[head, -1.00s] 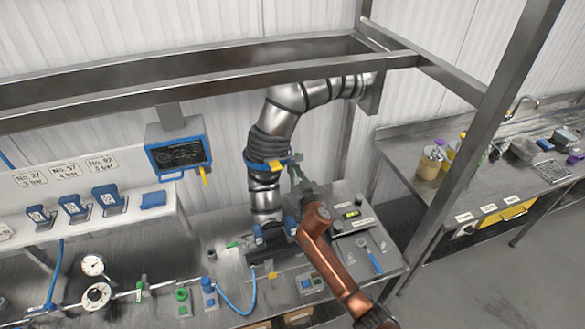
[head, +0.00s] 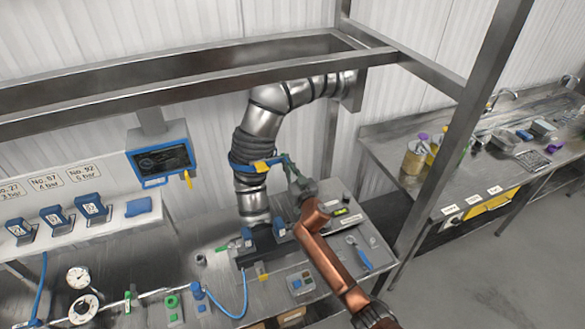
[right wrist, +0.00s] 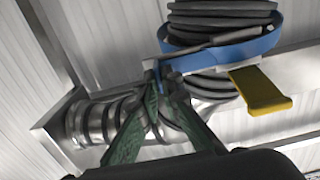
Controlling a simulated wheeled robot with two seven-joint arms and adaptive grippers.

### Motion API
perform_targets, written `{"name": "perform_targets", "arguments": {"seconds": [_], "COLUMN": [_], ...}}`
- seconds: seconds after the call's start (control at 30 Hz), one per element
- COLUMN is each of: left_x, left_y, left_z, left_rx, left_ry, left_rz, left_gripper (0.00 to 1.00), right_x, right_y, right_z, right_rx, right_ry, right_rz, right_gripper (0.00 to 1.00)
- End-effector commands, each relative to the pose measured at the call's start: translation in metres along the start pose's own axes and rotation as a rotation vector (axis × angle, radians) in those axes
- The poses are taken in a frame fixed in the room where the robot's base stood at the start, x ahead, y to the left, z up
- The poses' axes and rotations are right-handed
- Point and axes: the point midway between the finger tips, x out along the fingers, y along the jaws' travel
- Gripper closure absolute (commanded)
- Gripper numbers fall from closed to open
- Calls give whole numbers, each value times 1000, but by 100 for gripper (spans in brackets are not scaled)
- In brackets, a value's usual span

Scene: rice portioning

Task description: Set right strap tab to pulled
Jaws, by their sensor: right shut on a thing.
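A blue strap (head: 240,161) wraps the dark ribbed sleeve of the steel duct. It also shows in the right wrist view (right wrist: 228,52). A yellow piece (head: 262,166) sits on the strap; in the right wrist view the yellow piece (right wrist: 260,90) sticks out to the lower right. My right gripper (head: 287,164) is at the right side of the sleeve. In the right wrist view its green fingers (right wrist: 162,80) are closed on the blue tab at the strap's free end, mostly hidden between the fingertips. My left gripper is out of view.
The steel duct (head: 262,118) rises behind the bench and bends right. A frame beam (head: 200,83) crosses above. A display (head: 160,160) hangs at left. A blue hose (head: 243,290), valves and gauges (head: 78,277) lie on the bench. A side counter (head: 385,150) is at right.

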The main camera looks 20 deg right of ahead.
Motion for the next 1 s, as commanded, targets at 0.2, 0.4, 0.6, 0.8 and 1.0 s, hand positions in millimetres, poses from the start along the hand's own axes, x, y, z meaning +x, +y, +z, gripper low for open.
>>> {"name": "perform_targets", "arguments": {"seconds": [0.2, 0.4, 0.6, 0.8, 1.0], "left_x": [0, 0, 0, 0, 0], "left_y": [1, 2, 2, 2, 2], "left_z": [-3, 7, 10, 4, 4], "left_rx": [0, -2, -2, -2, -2], "left_ry": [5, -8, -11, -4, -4], "left_rz": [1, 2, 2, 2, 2], "left_gripper": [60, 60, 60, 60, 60], "right_x": [1, 1, 0, -1, -22], "right_y": [-4, -4, -2, -2, -1], "right_z": [1, 0, 0, 0, 1], "right_rx": [1, 1, 1, 1, 0], "right_ry": [-1, -1, 0, 0, 0], "right_rz": [-5, -5, -3, -3, -2], "right_gripper": [100, 84, 77, 77, 77]}}
